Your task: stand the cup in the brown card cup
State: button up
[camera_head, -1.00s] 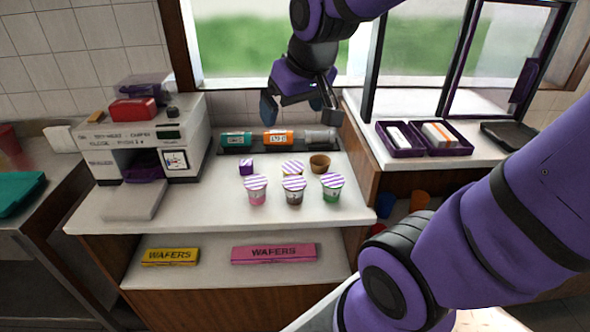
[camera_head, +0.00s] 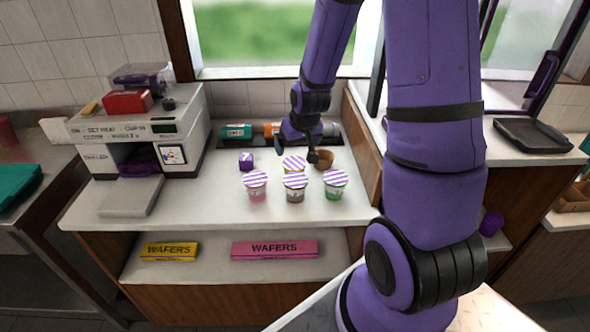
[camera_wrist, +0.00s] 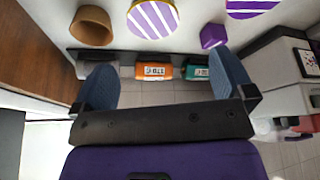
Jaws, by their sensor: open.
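The brown card cup (camera_head: 323,160) stands on the white counter, open at the top; it also shows in the wrist view (camera_wrist: 91,26). Just left of it is a yellow-rimmed cup with a purple-and-white striped lid (camera_head: 293,163), also in the wrist view (camera_wrist: 152,18). In front stand three striped-lid cups: pink (camera_head: 257,194), brown (camera_head: 295,194) and green (camera_head: 334,192). My gripper (camera_head: 297,153) is low behind the yellow-rimmed cup, with its fingers apart. In the wrist view nothing is between the fingers (camera_wrist: 165,65).
A purple cube (camera_head: 246,161) is left of the cups. Behind lies a dark tray with teal (camera_head: 237,132) and orange (camera_head: 271,129) tubes. A white machine (camera_head: 140,135) stands left, a wooden side wall (camera_head: 367,150) right.

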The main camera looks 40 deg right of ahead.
aim_at(294, 163)
jog(key=shift+x, duration=3.1)
jog(key=shift+w+d+f, duration=0.1)
jog(key=shift+d+f, duration=0.1)
jog(key=shift+f, duration=0.4)
jog(key=shift+w+d+f, duration=0.1)
jog(key=shift+d+f, duration=0.1)
jog(key=shift+f, duration=0.45)
jog(key=shift+w+d+f, duration=0.1)
jog(key=shift+d+f, duration=0.1)
jog(key=shift+f, duration=0.4)
jog(key=shift+x, duration=0.8)
jog(key=shift+c, duration=0.5)
jog(key=c, duration=1)
jog(key=shift+r, duration=0.25)
